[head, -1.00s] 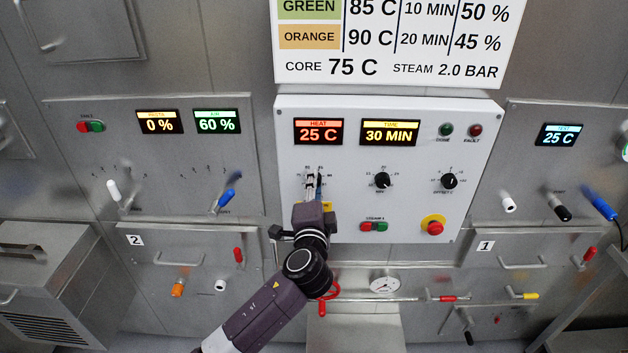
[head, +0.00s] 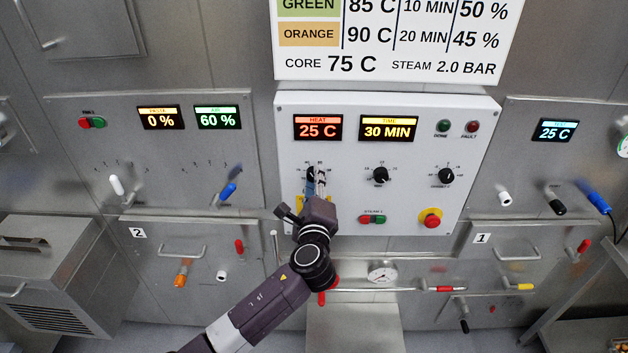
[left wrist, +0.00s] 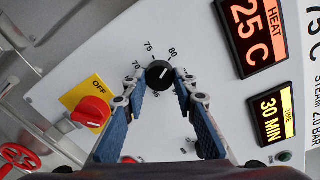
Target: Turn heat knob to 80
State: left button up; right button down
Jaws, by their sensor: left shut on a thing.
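The heat knob (left wrist: 159,74) is small, round and black with a white pointer line. It sits on the white panel (head: 345,217) below the red HEAT display (head: 318,127), which reads 25 C. In the left wrist view the scale marks 70, 75 and 80 show around the knob, and the pointer line points up and right, roughly toward 80. My left gripper (left wrist: 160,80) is shut on the knob, with one blue-padded finger at each side. In the head view my left gripper (head: 316,183) partly hides the knob. My right gripper is not in view.
A red switch on a yellow OFF plate (left wrist: 83,94) lies close to the left finger. The TIME display (head: 388,128) reads 30 MIN. Two more black knobs, a green-red button pair (head: 372,219) and a red emergency button (head: 431,218) are to the right.

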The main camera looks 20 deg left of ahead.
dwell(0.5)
pick_arm(q)
jog(key=o, duration=1.2)
jog(key=shift+c, duration=0.2)
jog(key=v, duration=1.2)
jog(key=shift+f, duration=0.15)
